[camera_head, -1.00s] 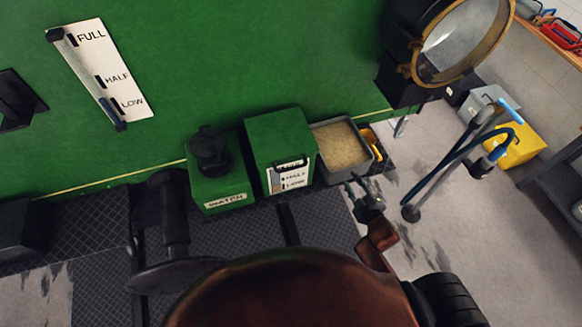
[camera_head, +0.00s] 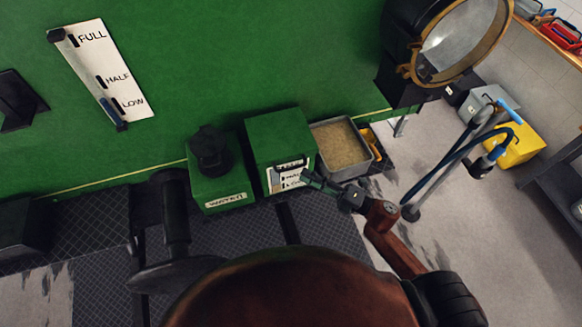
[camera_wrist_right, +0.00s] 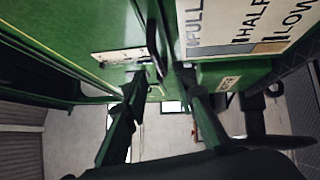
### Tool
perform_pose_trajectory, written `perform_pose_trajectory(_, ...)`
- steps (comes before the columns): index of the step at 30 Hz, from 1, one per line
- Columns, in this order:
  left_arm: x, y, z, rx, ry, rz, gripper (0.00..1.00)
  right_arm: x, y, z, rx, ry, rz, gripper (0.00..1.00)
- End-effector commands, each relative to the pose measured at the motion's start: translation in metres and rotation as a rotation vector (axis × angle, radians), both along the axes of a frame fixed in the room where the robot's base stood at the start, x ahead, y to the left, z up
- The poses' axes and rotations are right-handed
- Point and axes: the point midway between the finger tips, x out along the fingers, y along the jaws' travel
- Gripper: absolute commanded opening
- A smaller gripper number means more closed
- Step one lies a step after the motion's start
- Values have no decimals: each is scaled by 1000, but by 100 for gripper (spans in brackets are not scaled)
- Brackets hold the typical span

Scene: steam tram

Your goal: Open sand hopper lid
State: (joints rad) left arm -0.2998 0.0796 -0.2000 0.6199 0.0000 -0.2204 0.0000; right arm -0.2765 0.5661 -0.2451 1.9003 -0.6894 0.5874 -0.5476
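The sand hopper (camera_head: 262,168) is a green box on the tram's side, with its green lid (camera_head: 279,135) lying shut. A dark handle bar sits at the front above a white level label, and this handle (camera_wrist_right: 153,45) also shows in the right wrist view. My right gripper (camera_head: 304,174) is at the front of the hopper, close to the handle. In the right wrist view its two fingers (camera_wrist_right: 160,80) are spread, with the handle between and just beyond the tips; I cannot tell whether they touch it. My left gripper is not in view.
A green water box (camera_head: 225,184) with a black cap stands left of the hopper. A grey tray of sand (camera_head: 341,147) stands right of it. A stand with blue hoses (camera_head: 440,172) is farther right. A big lamp (camera_head: 455,45) juts out above.

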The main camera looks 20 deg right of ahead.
Motion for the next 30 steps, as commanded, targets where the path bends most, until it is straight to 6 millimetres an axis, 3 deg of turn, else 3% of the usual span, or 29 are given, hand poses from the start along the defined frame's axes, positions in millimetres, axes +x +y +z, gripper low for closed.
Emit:
perform_pose_trajectory(12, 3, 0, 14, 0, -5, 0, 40, 40, 42, 10, 4, 1, -2, 25)
perform_pose_trajectory(23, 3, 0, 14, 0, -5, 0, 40, 44, 46, 9, 3, 3, -3, 25)
perform_pose_trajectory(30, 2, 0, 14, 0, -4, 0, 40, 44, 46, 9, 3, 3, -3, 10)
